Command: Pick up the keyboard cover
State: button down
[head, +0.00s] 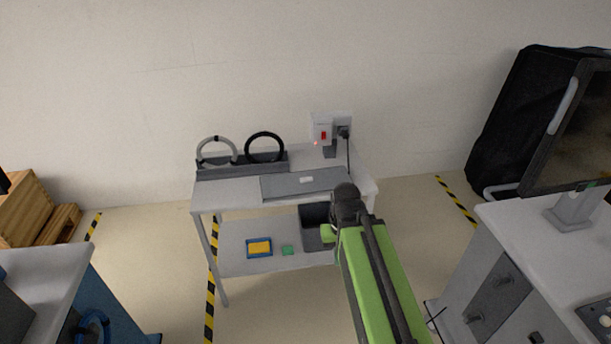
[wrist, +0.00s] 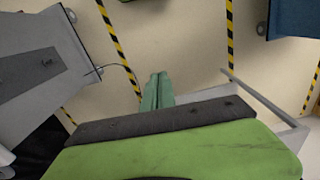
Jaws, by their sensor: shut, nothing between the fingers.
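A flat grey cover (head: 285,187) with a small light handle lies on the top of the white cart (head: 232,200) against the wall. I take it for the keyboard cover; any keyboard under it is hidden. In the wrist view the fingers of my gripper (wrist: 157,92) are together and empty. I cannot make out the cover in the wrist view.
A rack with two rings (head: 240,166) stands behind the cover, and a wall socket box (head: 331,128) with a cable is to its right. The lower shelf (head: 235,240) holds a blue-yellow item (head: 259,248) and a dark bin (head: 313,218). A drawer cabinet (head: 545,235) stands right.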

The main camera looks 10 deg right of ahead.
aim_at(320, 179)
jog(key=i, duration=1.25)
jog(key=u, duration=0.1)
